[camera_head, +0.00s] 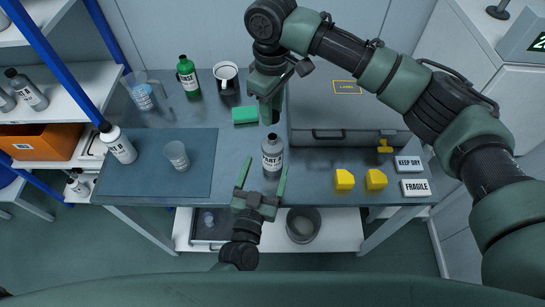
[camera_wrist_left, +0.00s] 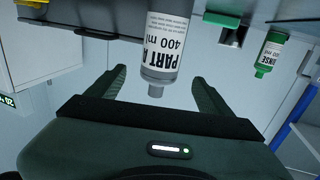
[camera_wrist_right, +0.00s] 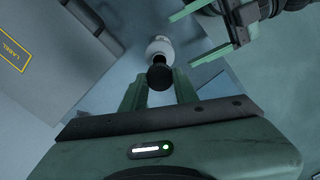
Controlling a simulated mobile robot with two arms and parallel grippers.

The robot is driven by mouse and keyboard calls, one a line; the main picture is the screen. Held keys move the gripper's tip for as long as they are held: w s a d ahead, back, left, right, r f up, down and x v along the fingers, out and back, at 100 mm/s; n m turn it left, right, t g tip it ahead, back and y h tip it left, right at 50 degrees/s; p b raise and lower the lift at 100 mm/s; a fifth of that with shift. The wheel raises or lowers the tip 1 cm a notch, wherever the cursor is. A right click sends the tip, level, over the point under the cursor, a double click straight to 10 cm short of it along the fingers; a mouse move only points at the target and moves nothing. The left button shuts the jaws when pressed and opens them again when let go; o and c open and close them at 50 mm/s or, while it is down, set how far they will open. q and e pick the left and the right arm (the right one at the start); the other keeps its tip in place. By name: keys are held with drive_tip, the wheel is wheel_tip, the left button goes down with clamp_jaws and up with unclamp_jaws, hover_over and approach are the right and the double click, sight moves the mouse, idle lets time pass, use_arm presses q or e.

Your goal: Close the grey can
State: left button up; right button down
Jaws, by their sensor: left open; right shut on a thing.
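The grey can (camera_head: 272,158), labelled PART A, stands upright near the table's front edge. Its narrow neck is bare in the left wrist view (camera_wrist_left: 160,62), which shows it upside down. My right gripper (camera_head: 268,98) is shut on a black cap (camera_wrist_right: 158,74), which also shows in the head view (camera_head: 274,115). The cap is held behind the can and apart from it in the head view. My left gripper (camera_head: 265,167) is open, its fingers pointing toward the can from the front, one to either side of it. I see no finger touching the can.
A clear cup (camera_head: 177,156) and white bottle (camera_head: 119,146) are on the left mat. A grey case (camera_head: 315,135), yellow blocks (camera_head: 344,180) and sign blocks (camera_head: 414,187) lie right.

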use_arm(q)
drive_tip(key=x, duration=0.7)
drive_tip(key=shift+w+d, duration=0.1)
drive_tip(key=shift+w, duration=0.25)
clamp_jaws()
use_arm(e)
hover_over(272, 136)
drive_tip(key=shift+f, duration=2.5)
